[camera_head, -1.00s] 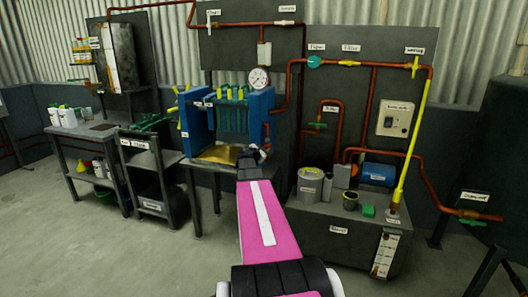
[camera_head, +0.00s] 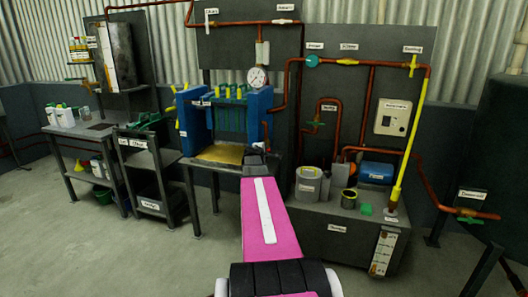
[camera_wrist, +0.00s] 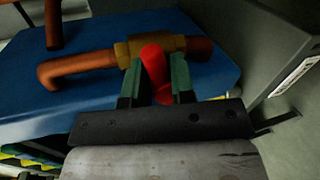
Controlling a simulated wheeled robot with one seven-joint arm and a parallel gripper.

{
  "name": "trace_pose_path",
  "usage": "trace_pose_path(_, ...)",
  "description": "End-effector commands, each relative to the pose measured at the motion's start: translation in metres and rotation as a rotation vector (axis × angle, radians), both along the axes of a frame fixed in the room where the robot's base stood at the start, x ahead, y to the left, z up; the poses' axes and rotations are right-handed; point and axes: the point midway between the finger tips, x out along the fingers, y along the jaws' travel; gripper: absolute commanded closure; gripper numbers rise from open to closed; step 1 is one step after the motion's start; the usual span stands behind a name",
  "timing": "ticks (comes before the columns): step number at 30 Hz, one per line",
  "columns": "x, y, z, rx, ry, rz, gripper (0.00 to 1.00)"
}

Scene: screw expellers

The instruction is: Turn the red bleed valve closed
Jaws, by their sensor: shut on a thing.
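In the head view my gripper (camera_head: 257,149) is at the right side of the blue press (camera_head: 258,112); the red handle cannot be made out clearly there.
A pressure gauge (camera_head: 258,77) sits above the blue press. A dark panel wall (camera_wrist: 285,50) rises close on the right in the wrist view. A grey cabinet (camera_head: 335,228) with cans and copper pipes stands to the right of my arm.

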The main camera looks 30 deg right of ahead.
Motion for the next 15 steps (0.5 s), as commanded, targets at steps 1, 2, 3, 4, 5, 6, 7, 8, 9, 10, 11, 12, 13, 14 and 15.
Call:
trace_pose_path(1, -0.0051, -0.0012, -0.0037, 0.025, -0.019, -0.012, 1.0)
trace_pose_path(2, -0.0049, -0.0011, -0.0039, 0.037, -0.032, -0.011, 1.0)
trace_pose_path(3, -0.005, -0.0012, -0.0042, 0.052, -0.049, -0.011, 1.0)
trace_pose_path(4, -0.005, -0.0012, -0.0044, 0.061, -0.06, -0.012, 1.0)
trace_pose_path(5, -0.005, -0.0011, -0.0046, 0.07, -0.071, -0.011, 1.0)
trace_pose_path(6, -0.0048, -0.0011, -0.005, 0.082, -0.085, -0.011, 1.0)
trace_pose_path(7, -0.0047, -0.001, -0.0051, 0.089, -0.093, -0.011, 1.0)
trace_pose_path(8, -0.0046, -0.0009, -0.0054, 0.097, -0.102, -0.011, 1.0)
trace_pose_path(9, -0.0045, -0.0009, -0.0055, 0.106, -0.112, -0.01, 1.0)
trace_pose_path(10, -0.0045, -0.0008, -0.0057, 0.11, -0.118, -0.01, 1.0)
trace_pose_path(11, -0.0043, -0.0008, -0.0059, 0.115, -0.122, -0.01, 1.0)
trace_pose_path(12, -0.0043, -0.0009, -0.006, 0.12, -0.129, -0.011, 1.0)
trace_pose_path(13, -0.0042, -0.0008, -0.006, 0.123, -0.132, -0.01, 1.0)
trace_pose_path(14, -0.0042, -0.0007, -0.0061, 0.125, -0.135, -0.01, 1.0)
trace_pose_path(15, -0.0042, -0.0008, -0.0062, 0.128, -0.138, -0.01, 1.0)
